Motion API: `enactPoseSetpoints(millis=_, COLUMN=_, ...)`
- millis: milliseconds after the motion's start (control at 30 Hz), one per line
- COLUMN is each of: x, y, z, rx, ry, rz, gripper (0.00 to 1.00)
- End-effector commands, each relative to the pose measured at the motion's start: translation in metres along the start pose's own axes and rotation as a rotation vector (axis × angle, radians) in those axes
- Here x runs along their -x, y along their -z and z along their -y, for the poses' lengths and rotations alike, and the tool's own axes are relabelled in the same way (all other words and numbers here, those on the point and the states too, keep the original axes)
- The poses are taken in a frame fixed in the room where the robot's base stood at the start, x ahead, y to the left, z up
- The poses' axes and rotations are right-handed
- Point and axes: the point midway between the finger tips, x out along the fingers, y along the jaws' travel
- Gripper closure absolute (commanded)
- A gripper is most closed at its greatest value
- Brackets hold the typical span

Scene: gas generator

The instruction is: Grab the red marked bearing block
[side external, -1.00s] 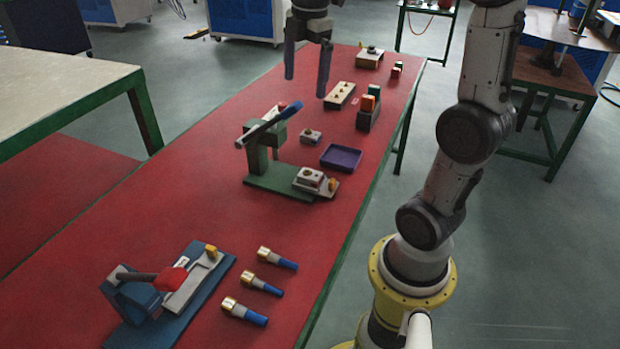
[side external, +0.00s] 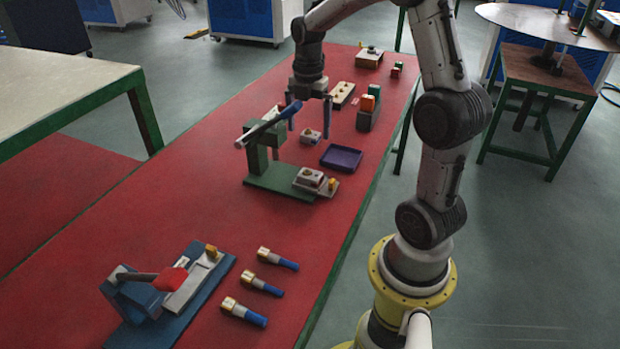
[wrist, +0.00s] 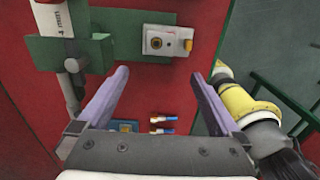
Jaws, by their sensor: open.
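A small grey bearing block (side external: 311,136) with a coloured side lies on the red bench, behind the green press. Its colour mark is too small to tell clearly. A similar block (side external: 309,177) with a red patch sits on the plate of the green press (side external: 283,180); it also shows in the wrist view (wrist: 156,40). My gripper (side external: 309,126) is open and empty, pointing down. In the side view its fingers appear on either side of the loose block, but their height above it is unclear. Its fingers (wrist: 158,75) also show in the wrist view.
The press's blue lever (side external: 262,130) stands close in front of my gripper. A purple tray (side external: 341,158) lies right of the loose block. A holder with an orange block (side external: 368,104) and a pale holed block (side external: 341,94) stand behind. Several valve-like parts (side external: 262,284) lie in front.

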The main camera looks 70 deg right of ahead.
Motion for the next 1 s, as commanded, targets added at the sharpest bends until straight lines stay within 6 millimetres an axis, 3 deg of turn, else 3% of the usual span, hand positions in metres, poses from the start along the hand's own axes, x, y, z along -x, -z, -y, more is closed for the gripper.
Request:
enactPoseSetpoints(millis=500, x=-0.082, y=0.0, z=0.0, rx=-0.001, ry=0.003, rz=-0.002, gripper=0.0)
enactPoseSetpoints(millis=767, x=-0.1, y=0.0, z=0.0, rx=-0.001, ry=0.001, rz=-0.001, gripper=0.0)
enactPoseSetpoints(millis=1000, x=-0.133, y=-0.003, z=0.0, rx=-0.001, ry=0.003, rz=-0.002, gripper=0.0)
